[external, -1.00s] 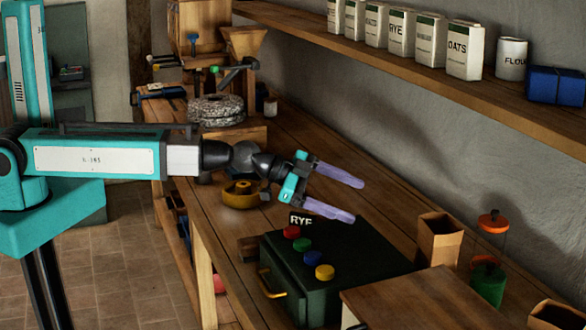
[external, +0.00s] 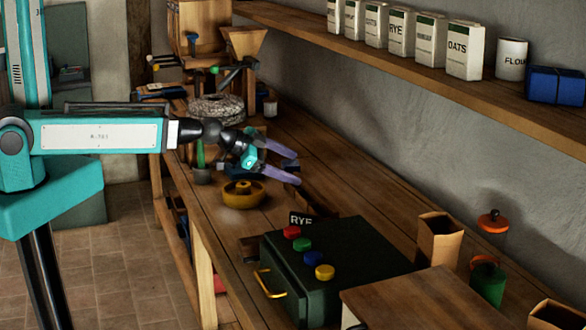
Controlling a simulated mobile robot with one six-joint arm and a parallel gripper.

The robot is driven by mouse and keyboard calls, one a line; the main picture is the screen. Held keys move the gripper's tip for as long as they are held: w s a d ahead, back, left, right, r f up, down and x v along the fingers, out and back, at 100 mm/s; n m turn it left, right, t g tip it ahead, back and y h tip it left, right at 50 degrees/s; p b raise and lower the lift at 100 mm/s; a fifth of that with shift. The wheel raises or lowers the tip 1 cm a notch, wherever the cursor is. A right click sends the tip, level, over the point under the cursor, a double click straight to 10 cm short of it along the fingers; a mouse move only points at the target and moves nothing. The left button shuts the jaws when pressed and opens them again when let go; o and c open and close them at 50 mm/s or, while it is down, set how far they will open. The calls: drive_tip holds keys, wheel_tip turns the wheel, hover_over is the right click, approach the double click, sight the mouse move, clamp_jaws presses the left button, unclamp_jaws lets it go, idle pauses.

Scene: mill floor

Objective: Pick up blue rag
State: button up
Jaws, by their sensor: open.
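My gripper (external: 299,172) has two lavender fingers spread apart, over the workbench behind the yellow round dish. Nothing is visibly held. A dark blue item (external: 290,164) shows beside the fingers, and a blue patch (external: 232,171) shows on the bench under my wrist. I cannot tell whether these are one thing, or whether either is the blue rag. My wrist and fingers partly hide this area. A blue bundle (external: 556,86) lies at the right end of the wall shelf, far from my gripper.
The yellow dish (external: 243,194) stands near the bench's front edge. A dark green box (external: 335,265) with coloured knobs, a paper bag (external: 438,240) and a green lantern (external: 488,280) stand nearer the camera. Millstones (external: 216,108) are behind. The bench along the wall has free room.

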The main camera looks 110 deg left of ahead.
sight(288, 163)
drive_tip(key=s+a+f+n+y+b, duration=0.1)
drive_tip(key=s+a+n+b, duration=0.1)
drive_tip(key=s, duration=0.3)
drive_tip(key=s+a+f+n+g+y+b, duration=0.1)
drive_tip(key=s+a+n+b, duration=0.1)
drive_tip(key=s+a, duration=0.3)
drive_tip(key=s+a+f+n+y+b, duration=0.1)
drive_tip(key=s+a+f+n+b, duration=0.1)
drive_tip(key=s+a+n, duration=0.1)
drive_tip(key=shift+s+a, duration=0.25)
drive_tip(key=shift+s, duration=0.45)
drive_tip(key=shift+s+a, duration=0.2)
drive_tip(key=shift+s, duration=0.45)
drive_tip(key=shift+s+a+g, duration=0.2)
drive_tip(key=shift+s+g, duration=0.1)
drive_tip(key=shift+s, duration=0.1)
drive_tip(key=shift+x, duration=1.05)
drive_tip(key=shift+p+x, duration=1.1)
drive_tip(key=shift+x, duration=2.2)
drive_tip(key=shift+w+r, duration=0.1)
drive_tip(key=shift+r, duration=0.05)
drive_tip(key=shift+a, duration=0.1)
